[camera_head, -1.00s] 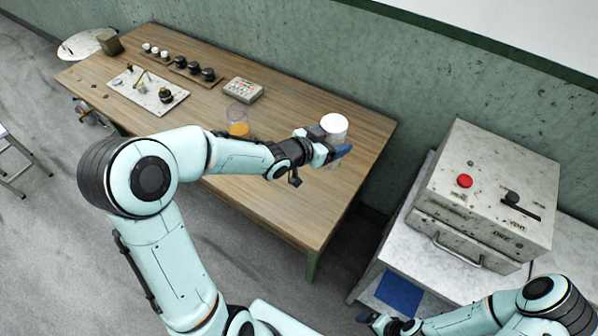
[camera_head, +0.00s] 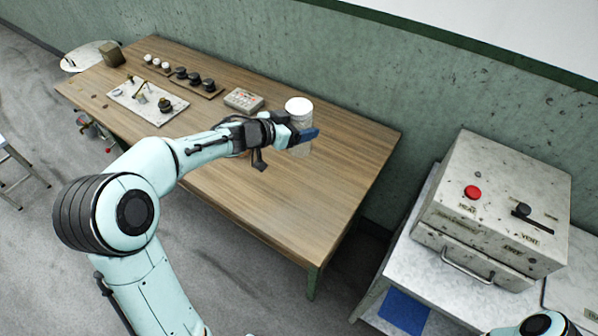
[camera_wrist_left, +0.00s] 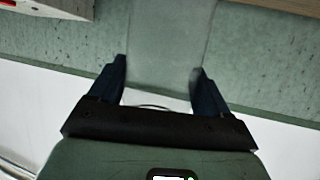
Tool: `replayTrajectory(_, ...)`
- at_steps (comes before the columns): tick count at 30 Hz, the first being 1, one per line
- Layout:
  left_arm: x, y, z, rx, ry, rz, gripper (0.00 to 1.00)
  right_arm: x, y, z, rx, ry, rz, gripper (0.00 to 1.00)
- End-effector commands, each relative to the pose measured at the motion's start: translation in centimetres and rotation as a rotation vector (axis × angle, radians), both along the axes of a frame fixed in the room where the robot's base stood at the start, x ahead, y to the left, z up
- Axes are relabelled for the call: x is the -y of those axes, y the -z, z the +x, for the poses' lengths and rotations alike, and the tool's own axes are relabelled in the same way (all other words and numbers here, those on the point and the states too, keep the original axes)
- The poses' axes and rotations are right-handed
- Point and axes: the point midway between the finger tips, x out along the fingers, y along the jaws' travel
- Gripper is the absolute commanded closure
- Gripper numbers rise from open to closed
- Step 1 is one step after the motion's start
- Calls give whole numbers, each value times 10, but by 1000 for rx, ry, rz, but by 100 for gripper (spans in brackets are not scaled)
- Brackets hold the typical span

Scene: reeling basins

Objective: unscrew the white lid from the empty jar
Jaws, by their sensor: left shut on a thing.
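The empty jar is a clear, see-through cylinder with a white lid (camera_head: 299,105) on its top, upright over the right part of the wooden table. My left gripper (camera_head: 302,136) is shut on the jar's side below the lid, with blue fingertips. In the left wrist view the clear jar (camera_wrist_left: 170,45) fills the space between the two dark blue fingers. I cannot tell whether the jar's base touches the table. My right gripper is out of view; only part of its arm shows at the bottom right.
The wooden table (camera_head: 285,220) is bare at its front and right. A keypad box (camera_head: 243,100), black knobs (camera_head: 194,78), small white pieces (camera_head: 157,62) and a white board (camera_head: 140,107) with parts stand on its left. A grey machine (camera_head: 495,205) with a red button stands at right.

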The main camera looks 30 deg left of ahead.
Motion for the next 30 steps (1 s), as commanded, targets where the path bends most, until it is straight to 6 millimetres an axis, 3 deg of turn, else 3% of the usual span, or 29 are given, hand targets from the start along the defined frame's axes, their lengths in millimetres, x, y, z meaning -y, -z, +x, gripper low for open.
replayTrajectory(1, 0, 28, -3, -9, -1, -1, 100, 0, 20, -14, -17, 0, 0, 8)
replayTrajectory(9, 0, 84, -2, -4, 0, -2, 100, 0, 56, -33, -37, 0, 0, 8)
replayTrajectory(16, 1, 99, -1, 0, 1, 1, 100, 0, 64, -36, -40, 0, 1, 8)
replayTrajectory(24, 0, 145, -1, -2, 0, -2, 100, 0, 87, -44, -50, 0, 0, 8)
replayTrajectory(30, 1, 148, -1, 1, 1, 0, 100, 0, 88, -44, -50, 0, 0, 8)
